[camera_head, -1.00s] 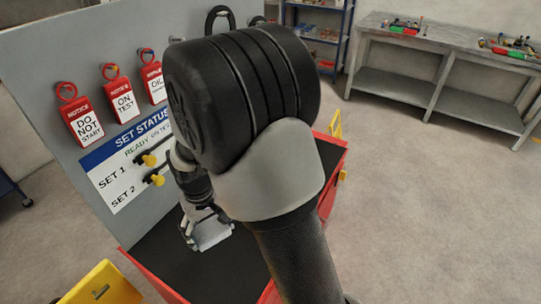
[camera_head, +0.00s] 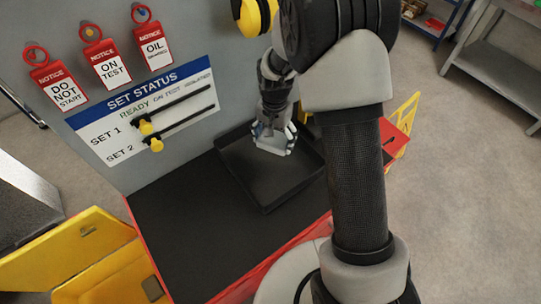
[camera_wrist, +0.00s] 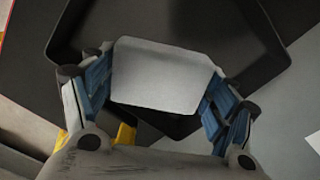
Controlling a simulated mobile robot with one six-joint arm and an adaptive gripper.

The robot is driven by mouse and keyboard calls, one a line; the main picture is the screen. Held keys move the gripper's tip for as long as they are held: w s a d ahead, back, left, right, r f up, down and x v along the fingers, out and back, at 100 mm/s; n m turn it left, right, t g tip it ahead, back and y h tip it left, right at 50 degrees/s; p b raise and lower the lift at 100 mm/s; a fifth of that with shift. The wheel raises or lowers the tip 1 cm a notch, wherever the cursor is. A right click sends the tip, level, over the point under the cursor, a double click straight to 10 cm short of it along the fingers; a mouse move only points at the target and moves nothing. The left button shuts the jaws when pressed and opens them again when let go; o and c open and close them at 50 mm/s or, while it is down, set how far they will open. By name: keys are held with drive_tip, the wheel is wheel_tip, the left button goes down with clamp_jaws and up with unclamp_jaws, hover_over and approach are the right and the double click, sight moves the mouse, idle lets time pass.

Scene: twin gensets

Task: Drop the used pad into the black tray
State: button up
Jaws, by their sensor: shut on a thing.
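The used pad is a pale grey flat sheet (camera_wrist: 160,76) held between the two fingers of my gripper (camera_wrist: 158,100) in the wrist view. It also shows in the head view (camera_head: 271,141). My gripper (camera_head: 273,132) is shut on it, with blue on the finger sides. The black tray (camera_head: 270,206) is a shallow rectangular tray on the dark top of a red cabinet. In the head view the pad appears over the tray's back part. The tray's floor and walls (camera_wrist: 262,40) show behind the pad in the wrist view. The exact height above the tray is hard to tell.
A grey board behind carries red notice tags (camera_head: 57,88) and a set status panel (camera_head: 150,117) with yellow-knobbed sliders (camera_head: 147,128). The cabinet top (camera_head: 190,235) left of the tray is clear. A yellow panel (camera_head: 70,250) stands at left. A grey workbench (camera_head: 495,70) is at right.

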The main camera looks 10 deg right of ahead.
drive_tip(key=shift+s+a+f+b, duration=0.1)
drive_tip(key=shift+f+b, duration=0.2)
drive_tip(key=shift+f, duration=0.2)
wheel_tip(320, 180, down, 5)
drive_tip(key=b, duration=0.3)
drive_tip(key=shift+r, duration=0.15)
drive_tip(key=o, duration=1.1)
drive_tip(key=shift+r, duration=0.1)
drive_tip(key=shift+c, duration=0.2)
wheel_tip(320, 180, up, 12)
drive_tip(key=shift+f, duration=0.25)
drive_tip(key=shift+r, duration=0.25)
